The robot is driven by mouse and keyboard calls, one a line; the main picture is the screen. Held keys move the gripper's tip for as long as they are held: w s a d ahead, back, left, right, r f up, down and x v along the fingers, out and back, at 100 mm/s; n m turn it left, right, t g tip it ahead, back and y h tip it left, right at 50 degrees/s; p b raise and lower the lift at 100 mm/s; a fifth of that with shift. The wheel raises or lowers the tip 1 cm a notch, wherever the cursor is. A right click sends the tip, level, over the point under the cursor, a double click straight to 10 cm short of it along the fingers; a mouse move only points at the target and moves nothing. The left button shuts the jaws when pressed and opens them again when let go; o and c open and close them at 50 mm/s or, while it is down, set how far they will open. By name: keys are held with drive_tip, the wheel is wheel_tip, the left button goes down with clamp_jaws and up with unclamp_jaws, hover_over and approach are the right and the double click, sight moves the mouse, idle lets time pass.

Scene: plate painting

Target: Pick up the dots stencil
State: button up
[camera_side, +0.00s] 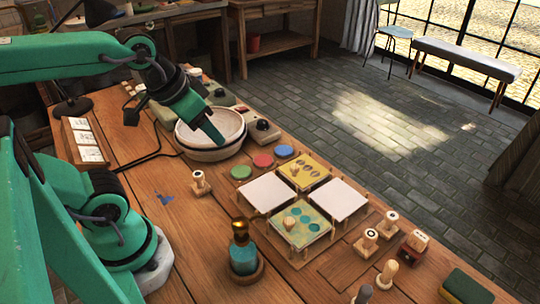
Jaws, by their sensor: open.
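A square yellow-green panel with teal round spots (312,229), which looks like the dots stencil, lies at the near corner of a group of four square panels on short posts. A small wooden knob (290,222) stands on its left part. My gripper (217,138) is over the white bowl (238,140), up and to the left of the panels, well apart from them. It points down and right and holds nothing that I can see. The gap between its fingers is hard to make out from this side.
A yellow panel with leaf-like marks (320,168) and two white panels (270,192) (340,199) adjoin it. A teal bottle (243,255) stands close left. Wooden stamps (199,183) (388,273) stand around. Green, red and blue discs (263,160) lie behind. Bare wood lies front left.

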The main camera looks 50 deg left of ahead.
drive_tip(key=n+g, duration=0.2)
drive_tip(key=g, duration=0.3)
hover_over(289, 220)
drive_tip(key=f, duration=1.1)
drive_tip(key=shift+s+a+f, duration=0.15)
drive_tip(key=shift+a+f, duration=0.05)
drive_tip(key=shift+f, duration=0.1)
drive_tip(key=shift+d+f+n+g, duration=0.3)
drive_tip(key=shift+d+f, duration=0.15)
drive_tip(key=shift+f, duration=1.3)
drive_tip(key=shift+a+f, duration=0.1)
drive_tip(key=shift+f, duration=0.05)
drive_tip(key=shift+a+f, duration=0.1)
drive_tip(key=shift+f, duration=2.35)
